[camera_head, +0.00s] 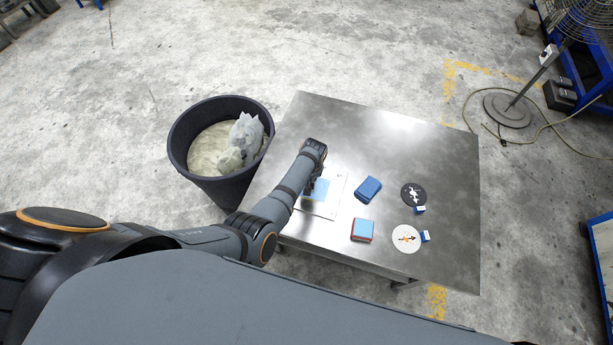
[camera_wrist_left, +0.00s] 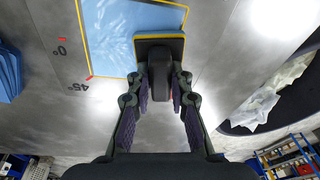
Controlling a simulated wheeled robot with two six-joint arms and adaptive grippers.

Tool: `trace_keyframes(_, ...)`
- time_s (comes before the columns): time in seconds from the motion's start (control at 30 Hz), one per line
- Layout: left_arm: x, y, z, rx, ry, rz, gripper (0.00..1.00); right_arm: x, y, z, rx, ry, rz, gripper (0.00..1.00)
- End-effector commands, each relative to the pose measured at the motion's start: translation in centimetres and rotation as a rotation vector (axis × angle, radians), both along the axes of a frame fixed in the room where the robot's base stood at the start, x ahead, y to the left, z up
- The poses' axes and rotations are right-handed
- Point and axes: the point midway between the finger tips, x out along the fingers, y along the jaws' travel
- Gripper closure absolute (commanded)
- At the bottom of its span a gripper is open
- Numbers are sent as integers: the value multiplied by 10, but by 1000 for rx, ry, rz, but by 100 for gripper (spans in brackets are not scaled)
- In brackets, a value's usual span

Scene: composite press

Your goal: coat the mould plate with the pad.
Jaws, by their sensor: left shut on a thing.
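The mould plate (camera_head: 331,204) is a pale square on the metal table. A blue area lies on it; in the left wrist view this blue area (camera_wrist_left: 112,40) has a yellow border, with 0° and 45° marks beside it on the grey surface. My left gripper (camera_head: 310,188) is over the plate. In the left wrist view my left gripper (camera_wrist_left: 165,84) is shut on the dark handle of the pad (camera_wrist_left: 146,37), a dark block with a yellow edge. The pad overlaps a corner of the blue area; whether it touches is unclear. My right gripper is not in view.
On the steel table (camera_head: 400,135) are a blue block (camera_head: 368,189), a red-edged blue block (camera_head: 361,230), a black disc (camera_head: 408,193) and a white disc (camera_head: 403,241). A dark bin (camera_head: 183,145) with crumpled material stands left of the table. The table's far part is clear.

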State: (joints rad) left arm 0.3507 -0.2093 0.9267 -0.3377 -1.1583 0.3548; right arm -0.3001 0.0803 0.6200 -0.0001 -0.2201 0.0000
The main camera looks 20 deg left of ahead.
Motion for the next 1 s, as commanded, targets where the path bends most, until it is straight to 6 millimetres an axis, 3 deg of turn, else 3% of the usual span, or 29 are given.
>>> trace_keyframes(0.03,-10,-54,6,-80,14,-28,100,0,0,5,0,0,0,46)
trace_keyframes(0.33,-10,-45,6,-81,11,-27,100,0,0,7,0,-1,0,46)
trace_keyframes(1.0,-7,-2,4,-78,9,-25,100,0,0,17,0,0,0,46)
